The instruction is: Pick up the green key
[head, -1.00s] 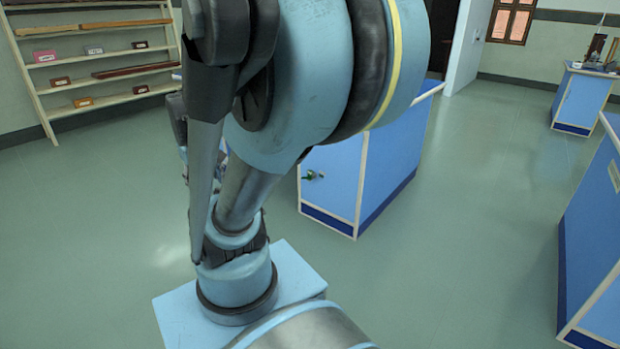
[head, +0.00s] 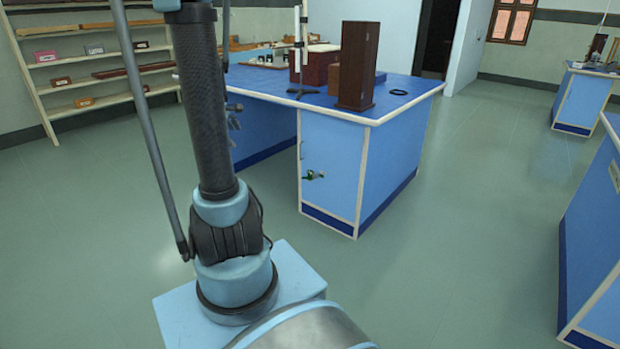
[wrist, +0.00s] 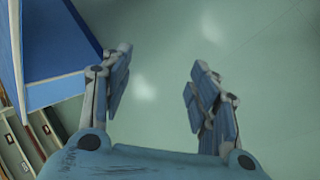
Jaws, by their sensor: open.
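A small green key (head: 309,175) shows at the front of the blue bench's cabinet door, next to a small dark round piece that looks like a lock. It is too small to tell how far it sits in the lock. My gripper (wrist: 160,88) is open and empty in the wrist view, with bare floor between its fingers. The key does not show in the wrist view. In the head view my arm stands left of the key, and the fingers cannot be made out clearly there.
The blue bench (head: 390,165) carries a dark brown upright box (head: 357,65), a reddish box (head: 318,66), a white stand (head: 299,45) and a black ring (head: 398,92). A shelf rack (head: 40,75) stands at the back left. Another blue bench (head: 595,230) is at the right. Floor between is clear.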

